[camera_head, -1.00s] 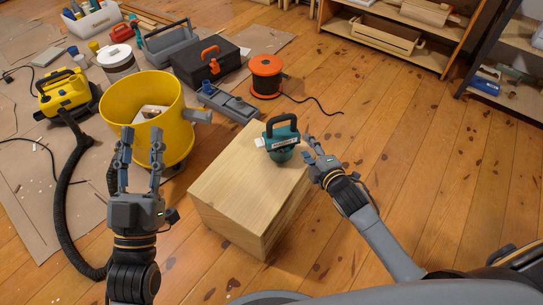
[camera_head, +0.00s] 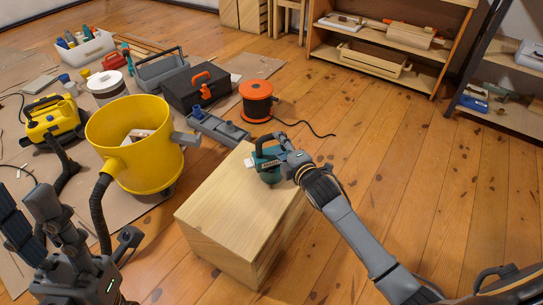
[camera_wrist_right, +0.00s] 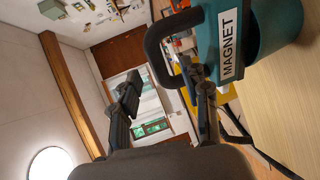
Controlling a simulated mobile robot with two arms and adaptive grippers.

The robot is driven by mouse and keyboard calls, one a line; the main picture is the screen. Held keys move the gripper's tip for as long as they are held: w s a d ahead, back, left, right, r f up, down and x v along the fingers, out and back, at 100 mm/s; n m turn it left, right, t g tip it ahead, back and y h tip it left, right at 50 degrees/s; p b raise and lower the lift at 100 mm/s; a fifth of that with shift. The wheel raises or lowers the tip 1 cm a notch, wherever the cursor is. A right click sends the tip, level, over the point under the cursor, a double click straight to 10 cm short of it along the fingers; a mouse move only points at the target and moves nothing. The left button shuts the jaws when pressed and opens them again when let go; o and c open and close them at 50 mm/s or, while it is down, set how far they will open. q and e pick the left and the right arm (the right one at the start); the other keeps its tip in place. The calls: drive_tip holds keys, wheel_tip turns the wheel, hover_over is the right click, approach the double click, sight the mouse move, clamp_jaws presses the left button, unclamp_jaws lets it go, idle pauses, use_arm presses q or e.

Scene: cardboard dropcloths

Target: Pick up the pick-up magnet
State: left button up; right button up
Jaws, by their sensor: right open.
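The pick-up magnet (camera_head: 269,177) is a teal, round-bodied tool with a black handle and a white label. It stands on the pale wooden box (camera_head: 228,204), near its far right corner. The right wrist view shows its teal body (camera_wrist_right: 272,35) with the label "MAGNET" and its black looped handle (camera_wrist_right: 157,42). My right gripper (camera_head: 275,150) is at the magnet's handle and partly covers it. My left gripper (camera_head: 32,212) is open and empty at the lower left.
A yellow bucket-like vacuum (camera_head: 130,150) with a black hose stands left of the box. A grey tool (camera_head: 217,127), an orange cable reel (camera_head: 257,101) and a black toolbox (camera_head: 197,90) lie behind it. Shelves (camera_head: 385,60) stand at the back. The floor right of the box is clear.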

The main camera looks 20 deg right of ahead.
sight(273, 139)
drive_tip(key=b+x, duration=0.3)
drive_tip(key=x, duration=0.2)
drive_tip(key=shift+w+a, duration=0.1)
drive_tip(key=shift+a, duration=0.1)
drive_tip(key=shift+w, duration=0.2)
drive_tip(key=shift+r, duration=0.1)
clamp_jaws()
drive_tip(key=shift+r, duration=0.15)
